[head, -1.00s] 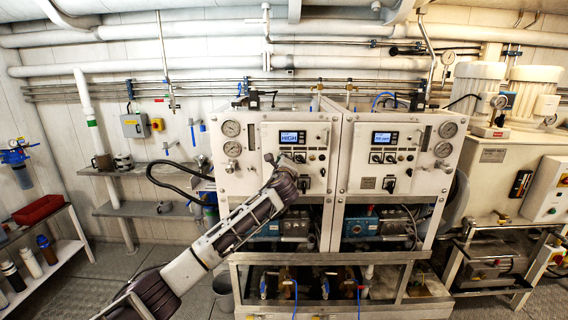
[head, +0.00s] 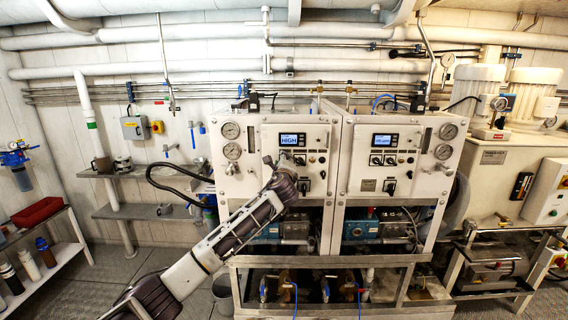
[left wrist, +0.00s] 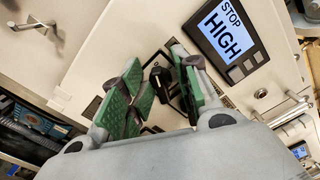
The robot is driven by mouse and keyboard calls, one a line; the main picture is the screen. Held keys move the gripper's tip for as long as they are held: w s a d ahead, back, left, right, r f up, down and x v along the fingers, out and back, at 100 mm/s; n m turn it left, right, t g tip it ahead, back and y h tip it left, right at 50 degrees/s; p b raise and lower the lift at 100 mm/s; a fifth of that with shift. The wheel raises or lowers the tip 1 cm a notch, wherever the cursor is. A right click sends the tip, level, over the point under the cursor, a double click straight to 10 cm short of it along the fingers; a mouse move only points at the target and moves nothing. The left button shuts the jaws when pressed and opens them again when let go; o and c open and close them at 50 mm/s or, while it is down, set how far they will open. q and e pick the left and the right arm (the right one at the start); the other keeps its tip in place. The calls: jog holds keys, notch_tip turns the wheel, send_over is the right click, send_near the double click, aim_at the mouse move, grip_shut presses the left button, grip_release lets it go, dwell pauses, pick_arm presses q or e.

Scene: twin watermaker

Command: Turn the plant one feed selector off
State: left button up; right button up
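Plant one is the left white panel (head: 258,187), with a lit display (head: 292,139) reading HIGH. My left gripper (head: 272,162) is at this panel, below and left of the display. In the left wrist view, the green-padded fingers of my left gripper (left wrist: 158,98) are spread apart. A black selector knob (left wrist: 161,84) shows between them, with a gap visible on at least one side. I cannot read its label or setting. The display (left wrist: 226,34) shows STOP and HIGH at upper right. The gripper hides part of the panel in the head view. My right gripper is not in view.
A similar panel (head: 355,175) with its own display and knobs stands directly to the right. A black hose (head: 165,180) loops at the left.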

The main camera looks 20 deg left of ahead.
pick_arm(q)
jog(key=shift+f, duration=0.15)
jog(key=v, duration=1.2)
dwell(0.6)
